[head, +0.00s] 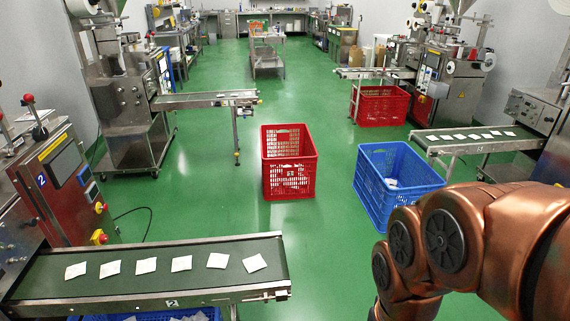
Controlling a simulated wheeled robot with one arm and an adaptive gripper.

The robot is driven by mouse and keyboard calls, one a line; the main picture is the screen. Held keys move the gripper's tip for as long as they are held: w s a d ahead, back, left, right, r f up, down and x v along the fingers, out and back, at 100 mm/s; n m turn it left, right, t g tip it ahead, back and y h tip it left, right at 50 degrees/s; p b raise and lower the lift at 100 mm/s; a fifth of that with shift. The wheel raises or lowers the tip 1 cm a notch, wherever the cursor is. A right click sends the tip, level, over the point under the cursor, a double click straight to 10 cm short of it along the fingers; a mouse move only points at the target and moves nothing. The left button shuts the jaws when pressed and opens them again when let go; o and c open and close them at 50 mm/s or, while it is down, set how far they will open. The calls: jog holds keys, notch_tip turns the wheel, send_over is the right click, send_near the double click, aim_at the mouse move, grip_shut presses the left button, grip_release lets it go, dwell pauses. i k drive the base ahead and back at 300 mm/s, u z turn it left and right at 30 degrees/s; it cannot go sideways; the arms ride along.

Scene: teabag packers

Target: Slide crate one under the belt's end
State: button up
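Another red crate (381,107) is under the far right belt (370,73). A second blue crate (150,317) shows partly under the end of the near belt (150,270), which is marked 2. No crate clearly reads 1. My arm comes in at the lower right; my gripper is out of view.
The left belt (205,100) has clear floor under its end, beside its support leg. The right belt (468,138) carries white teabags, its end near the blue crate. A metal cart (267,57) stands farther back. Green floor (240,215) is free around the middle red crate.

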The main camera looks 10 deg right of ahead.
aim_at(286, 177)
jog(key=z, duration=0.4)
jog(key=i, duration=3.8)
jog(key=u, duration=2.7)
jog(key=i, duration=1.75)
jog(key=z, duration=1.4)
